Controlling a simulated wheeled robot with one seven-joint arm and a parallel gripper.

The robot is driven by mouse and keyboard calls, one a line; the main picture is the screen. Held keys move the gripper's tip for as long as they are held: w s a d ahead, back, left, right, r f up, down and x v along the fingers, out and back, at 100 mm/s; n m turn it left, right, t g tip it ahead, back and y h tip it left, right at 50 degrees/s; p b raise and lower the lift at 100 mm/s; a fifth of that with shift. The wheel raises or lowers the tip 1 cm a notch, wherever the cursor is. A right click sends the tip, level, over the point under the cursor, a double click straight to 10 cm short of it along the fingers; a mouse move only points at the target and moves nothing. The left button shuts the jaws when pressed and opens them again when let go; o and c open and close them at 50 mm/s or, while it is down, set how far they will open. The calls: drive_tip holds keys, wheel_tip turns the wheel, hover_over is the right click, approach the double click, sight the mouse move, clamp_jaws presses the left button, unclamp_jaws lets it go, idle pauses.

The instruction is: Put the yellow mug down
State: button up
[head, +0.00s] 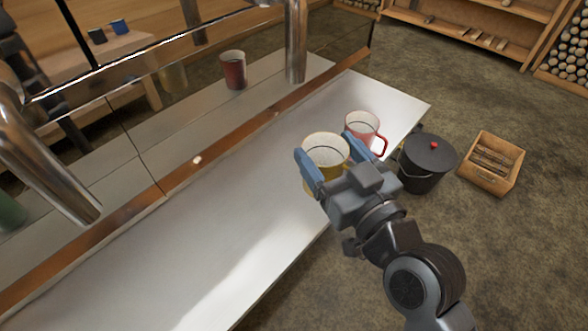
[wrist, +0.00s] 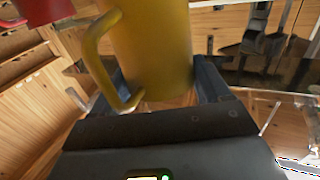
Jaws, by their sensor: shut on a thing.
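The yellow mug (head: 327,147) is upright between the blue fingers of my gripper (head: 329,157), which is shut on it. In the head view it appears over the right part of the pale metal counter (head: 235,205); whether its base touches the counter is hidden by my gripper. In the wrist view the yellow mug (wrist: 155,50) fills the upper middle, with its handle to the left, between the fingers of my gripper (wrist: 165,85).
A red-and-white mug (head: 364,128) stands on the counter just right of the yellow one. A wooden strip (head: 180,170) and glass panel run along the counter's back. A black lidded pot (head: 427,165) and a wooden crate (head: 477,183) are on the floor. The counter's left part is clear.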

drive_tip(key=shift+w+a+f, duration=0.3)
drive_tip(key=shift+a+f, duration=0.5)
drive_tip(key=shift+f, duration=0.35)
drive_tip(key=shift+w+a+f, duration=0.3)
drive_tip(key=shift+a+f, duration=0.45)
drive_tip(key=shift+f, duration=0.45)
drive_tip(key=shift+w+a+f, duration=0.3)
drive_tip(key=shift+a+f, duration=0.5)
drive_tip(key=shift+f, duration=0.35)
drive_tip(key=shift+f, duration=0.15)
drive_tip(key=o, duration=1.4)
drive_tip(key=b+v, duration=0.3)
drive_tip(key=v, duration=0.9)
